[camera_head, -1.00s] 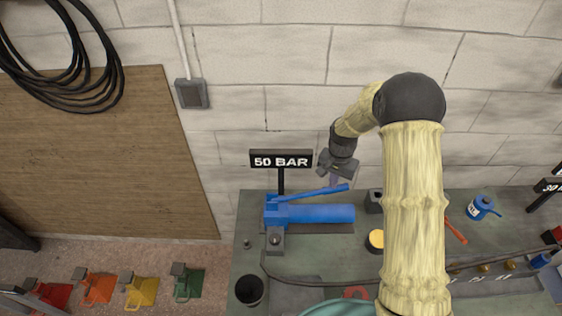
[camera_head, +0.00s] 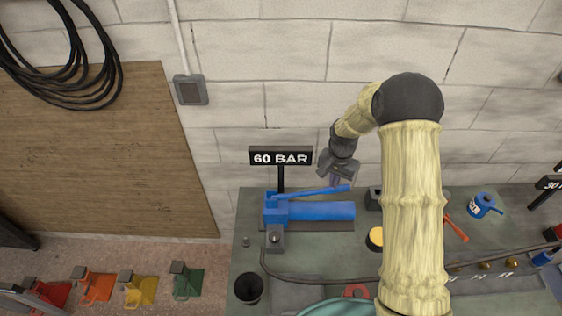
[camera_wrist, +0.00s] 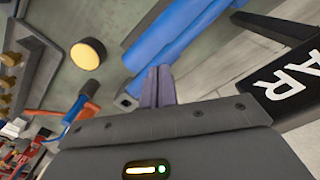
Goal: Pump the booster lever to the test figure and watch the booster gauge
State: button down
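The blue booster pump (camera_head: 320,212) lies on the bench with its blue lever (camera_head: 310,193) above it, sloping slightly up to the right. The booster gauge, a black sign (camera_head: 281,157) behind the pump, reads 60 BAR. My gripper (camera_head: 336,184) is at the lever's right, free end. In the wrist view, its two fingers (camera_wrist: 160,84) are close together with no clear gap, and their tips overlap the blue lever (camera_wrist: 184,42). Whether they touch it is hard to tell. Part of the gauge sign (camera_wrist: 290,80) shows at right.
A black cup (camera_head: 249,290) stands at the bench's front left. A yellow-topped round thing (camera_head: 376,238) and a blue can (camera_head: 484,205) stand to the right. A dark hose (camera_head: 330,280) crosses the bench. Coloured stands (camera_head: 188,283) are on the floor at left. My arm hides part of the bench.

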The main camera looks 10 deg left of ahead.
aim_at(332, 191)
notch_tip(332, 191, down, 5)
jog(key=b, duration=0.3)
jog(key=shift+a, duration=0.1)
notch_tip(332, 191, up, 6)
jog(key=p, duration=0.4)
jog(key=shift+r+p, duration=0.3)
jog(key=shift+r, duration=0.1)
jog(key=shift+s, duration=0.1)
jog(key=shift+f, duration=0.15)
jog(key=shift+f+b, duration=2.4)
jog(key=shift+f, duration=1.1)
jog(key=shift+r+p, duration=2.35)
jog(key=shift+r, duration=1.2)
jog(key=shift+r+p, duration=1.6)
jog(key=shift+r, duration=0.95)
